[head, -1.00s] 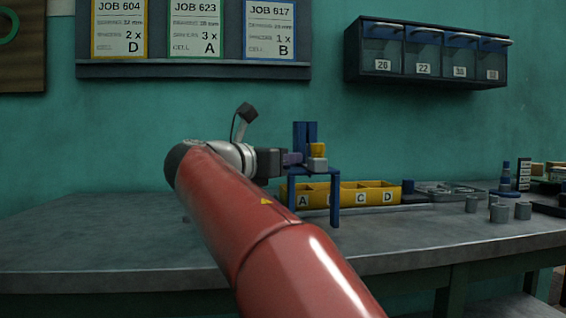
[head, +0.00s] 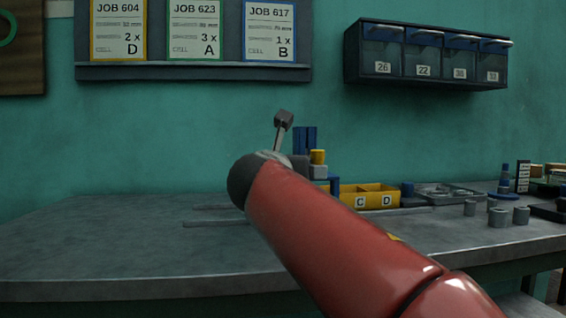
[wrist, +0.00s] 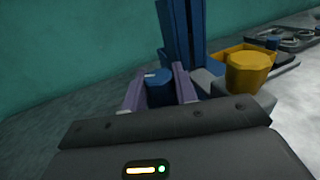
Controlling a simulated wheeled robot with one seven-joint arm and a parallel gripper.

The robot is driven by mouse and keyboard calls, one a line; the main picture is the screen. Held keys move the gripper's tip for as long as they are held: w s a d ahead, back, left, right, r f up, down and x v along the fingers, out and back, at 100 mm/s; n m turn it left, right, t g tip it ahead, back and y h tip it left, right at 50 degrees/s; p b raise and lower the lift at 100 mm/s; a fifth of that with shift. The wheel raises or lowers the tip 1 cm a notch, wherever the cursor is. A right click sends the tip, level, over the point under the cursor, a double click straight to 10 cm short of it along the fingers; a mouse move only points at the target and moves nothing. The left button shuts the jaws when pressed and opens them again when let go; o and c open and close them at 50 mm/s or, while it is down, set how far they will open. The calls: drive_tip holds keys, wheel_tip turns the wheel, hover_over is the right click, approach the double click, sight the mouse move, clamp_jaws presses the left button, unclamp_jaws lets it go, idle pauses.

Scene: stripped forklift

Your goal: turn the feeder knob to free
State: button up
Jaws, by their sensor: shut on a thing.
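The feeder is a blue stand with an upright blue column (head: 305,138), which also shows in the wrist view (wrist: 180,35). A small dark blue knob (wrist: 158,92) with a white mark on its top sits in front of the column. My gripper (wrist: 158,80) has its two purple fingers on either side of the knob and is shut on it. In the head view my red arm hides the gripper and the knob. A yellow piece (wrist: 248,72) on a grey block (head: 318,171) is to the right of the knob.
A yellow bin row (head: 370,190) with labels C and D showing stands behind the arm. Several grey cylinders (head: 500,216) and a grey tray (head: 445,193) are to the right. The left bench top (head: 100,240) is mostly clear. A drawer cabinet (head: 430,55) hangs above.

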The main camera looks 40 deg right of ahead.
drive_tip(key=o, duration=0.9)
drive_tip(key=shift+o, duration=0.2)
drive_tip(key=v, duration=0.7)
drive_tip(key=shift+s+a, duration=0.25)
